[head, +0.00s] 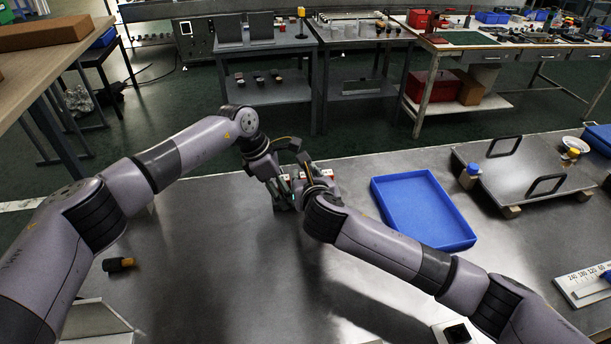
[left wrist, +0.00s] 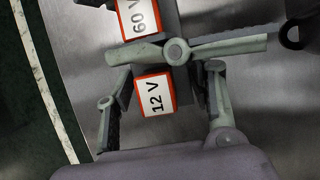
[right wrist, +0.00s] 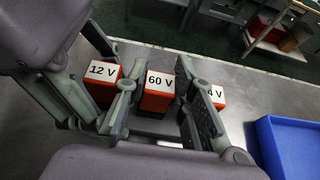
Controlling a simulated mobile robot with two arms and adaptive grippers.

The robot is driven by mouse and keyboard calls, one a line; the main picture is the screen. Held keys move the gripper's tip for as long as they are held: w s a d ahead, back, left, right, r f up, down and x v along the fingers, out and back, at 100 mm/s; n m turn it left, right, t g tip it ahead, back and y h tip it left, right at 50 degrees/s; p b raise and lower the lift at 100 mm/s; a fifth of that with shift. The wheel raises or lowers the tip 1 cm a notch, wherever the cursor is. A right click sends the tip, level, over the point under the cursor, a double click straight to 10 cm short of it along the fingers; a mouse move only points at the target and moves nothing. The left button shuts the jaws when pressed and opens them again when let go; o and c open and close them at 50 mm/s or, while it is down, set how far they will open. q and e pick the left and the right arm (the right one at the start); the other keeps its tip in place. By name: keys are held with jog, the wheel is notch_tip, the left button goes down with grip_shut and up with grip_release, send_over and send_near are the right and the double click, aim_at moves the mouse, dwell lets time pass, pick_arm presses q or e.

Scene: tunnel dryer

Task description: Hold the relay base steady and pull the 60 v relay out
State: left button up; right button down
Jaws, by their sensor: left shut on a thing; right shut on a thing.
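The 60 V relay (right wrist: 157,84), an orange-red block with a white label, stands between the fingers of my right gripper (right wrist: 160,98), which is shut on it. The 12 V relay (left wrist: 155,95) stands beside it, between the fingers of my left gripper (left wrist: 163,108). The left gripper is shut, apparently on the dark relay base (left wrist: 183,80) below that relay; the contact is partly hidden. A third relay (right wrist: 217,96), its label partly covered, stands right of the right gripper. In the head view my left gripper (head: 281,190) and right gripper (head: 310,184) meet closely over the base.
A blue tray (head: 462,243) lies right of the grippers on the metal bench. Farther right is a metal plate with black handles (head: 505,147). A black and orange object (head: 118,265) lies at left. The bench (head: 205,280) in front is largely clear.

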jog(key=shift+r, duration=0.6)
dwell(0.4)
jog(key=shift+r, duration=0.65)
jog(key=shift+r, duration=0.1)
jog(key=shift+r, duration=2.25)
